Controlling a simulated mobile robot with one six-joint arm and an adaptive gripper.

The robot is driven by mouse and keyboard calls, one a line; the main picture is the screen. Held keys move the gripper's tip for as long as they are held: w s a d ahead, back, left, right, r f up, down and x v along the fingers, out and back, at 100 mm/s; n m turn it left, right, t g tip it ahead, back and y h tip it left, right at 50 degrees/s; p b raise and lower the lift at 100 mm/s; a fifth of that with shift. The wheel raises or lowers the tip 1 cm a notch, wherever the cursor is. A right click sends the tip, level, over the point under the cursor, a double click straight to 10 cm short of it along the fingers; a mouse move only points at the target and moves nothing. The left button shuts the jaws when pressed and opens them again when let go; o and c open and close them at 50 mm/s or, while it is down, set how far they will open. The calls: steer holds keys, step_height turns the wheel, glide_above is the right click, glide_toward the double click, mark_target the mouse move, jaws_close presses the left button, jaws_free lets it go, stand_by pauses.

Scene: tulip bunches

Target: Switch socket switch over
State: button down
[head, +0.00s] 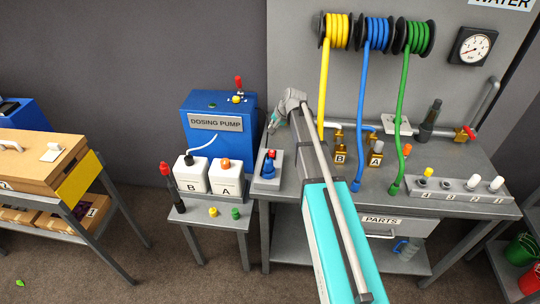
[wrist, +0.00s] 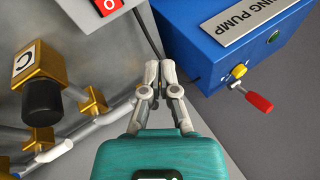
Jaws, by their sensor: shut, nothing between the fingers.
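A red rocker switch (wrist: 106,6) marked 0 sits on a white plate at the top edge of the wrist view, partly cut off. A dark cable runs down beside it. I cannot make out this switch in the head view, where my arm covers part of the wall. My gripper (wrist: 159,68) is shut and empty, its fingertips below and to the right of the switch, apart from it in the picture. In the head view my gripper (head: 273,124) is beside the right side of the blue dosing pump box (head: 217,124).
The pump box, with a red lever (wrist: 258,102), is close on the right in the wrist view. A brass valve (wrist: 40,63) with a black knob and pale pipes is on the left. White bottles (head: 227,182) stand on the small table. Hose reels (head: 374,34) hang above.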

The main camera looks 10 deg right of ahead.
mark_target(269, 154)
steer(key=shift+f, duration=0.1)
steer(key=s+f+b, duration=0.1)
steer(key=f+b, duration=0.1)
steer(key=s+f+b, duration=0.1)
steer(key=f+b, duration=0.2)
steer(key=s+a+f+b, duration=0.1)
steer(key=f+b, duration=0.1)
steer(key=shift+f+b, duration=0.2)
steer(key=shift+b, duration=0.1)
steer(key=shift+s+f+b, duration=0.1)
steer(key=shift+f+b, duration=0.2)
steer(key=shift+s+a+f+b, duration=0.1)
steer(key=shift+s+f+b, duration=0.25)
steer(key=shift+f+b, duration=0.4)
stand_by(2.5)
steer(key=shift+r, duration=0.1)
stand_by(0.3)
steer(key=shift+w+r+p, duration=0.3)
steer(key=shift+r+p, duration=0.4)
steer(key=shift+p, duration=0.1)
steer(key=shift+w+d+r+p, duration=0.15)
steer(key=shift+w+r+p, duration=0.15)
steer(key=shift+r+p, duration=0.5)
steer(key=shift+w+d+r+p, duration=0.1)
steer(key=shift+w+r+p, duration=0.2)
steer(key=shift+r+p, duration=0.45)
steer(key=shift+w+d+r+p, duration=0.15)
steer(key=shift+w+r+p, duration=0.15)
steer(key=shift+r+p, duration=0.5)
